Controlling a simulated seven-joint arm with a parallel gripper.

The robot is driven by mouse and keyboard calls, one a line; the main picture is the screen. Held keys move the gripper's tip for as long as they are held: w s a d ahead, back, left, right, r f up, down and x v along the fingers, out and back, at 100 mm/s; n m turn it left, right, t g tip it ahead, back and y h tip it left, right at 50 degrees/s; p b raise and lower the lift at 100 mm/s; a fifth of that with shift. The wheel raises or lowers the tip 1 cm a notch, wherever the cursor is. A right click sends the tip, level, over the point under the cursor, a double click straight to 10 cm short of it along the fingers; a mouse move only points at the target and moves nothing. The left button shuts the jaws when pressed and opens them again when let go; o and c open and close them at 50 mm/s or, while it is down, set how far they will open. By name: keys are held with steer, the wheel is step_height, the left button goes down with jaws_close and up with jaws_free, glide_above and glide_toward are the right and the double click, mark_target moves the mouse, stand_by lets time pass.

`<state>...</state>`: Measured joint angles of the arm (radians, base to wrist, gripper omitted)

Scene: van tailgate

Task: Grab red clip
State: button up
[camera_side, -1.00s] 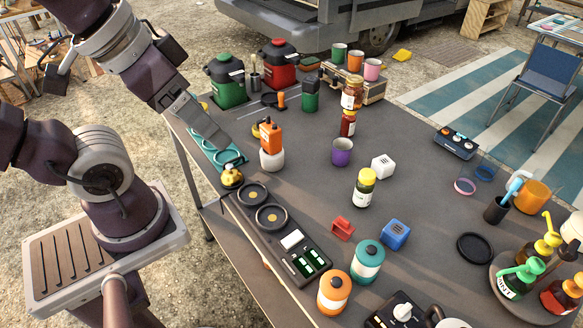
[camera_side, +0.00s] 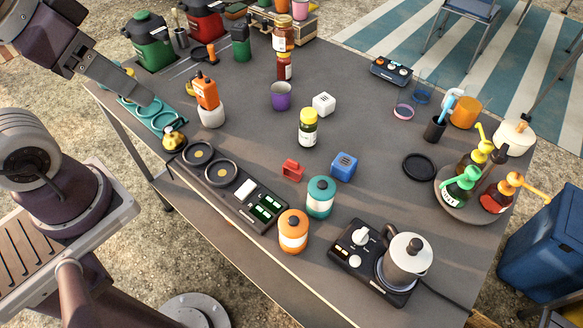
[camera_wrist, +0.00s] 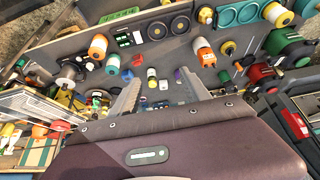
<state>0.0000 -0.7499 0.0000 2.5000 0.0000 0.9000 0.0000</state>
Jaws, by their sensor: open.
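The red clip (camera_side: 292,170) is a small piece lying on the dark grey tabletop, left of a blue cube (camera_side: 344,165) and behind a teal jar (camera_side: 320,197). In the wrist view the clip (camera_wrist: 137,59) is a small red spot beyond the finger tips, near the orange and teal jars. My gripper (camera_side: 148,98) is at the left in the side view, above the teal tray area, well away from the clip. In the wrist view my gripper (camera_wrist: 160,80) shows two grey fingers spread apart with nothing held. Its fingers are hard to separate in the side view.
An orange jar (camera_side: 293,231) stands in front of the clip, and a black panel (camera_side: 232,187) lies to its left. A yellow-capped bottle (camera_side: 308,127), white cube (camera_side: 323,104) and purple cup (camera_side: 281,96) stand behind. A moka pot (camera_side: 407,258) stands front right.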

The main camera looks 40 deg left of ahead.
steer(key=c, duration=0.4)
steer(key=shift+o, duration=0.2)
steer(key=n+g, duration=0.5)
steer(key=n, duration=1.4)
glide_above(292, 160)
steer(key=f, duration=2.1)
steer(key=shift+s+d+f, duration=0.15)
steer(key=shift+s+f, duration=0.05)
steer(key=shift+f, duration=0.05)
steer(key=shift+n+g, duration=0.3)
steer(key=shift+n, duration=0.1)
steer(key=f, duration=0.8)
steer(key=shift+w+f, duration=0.2)
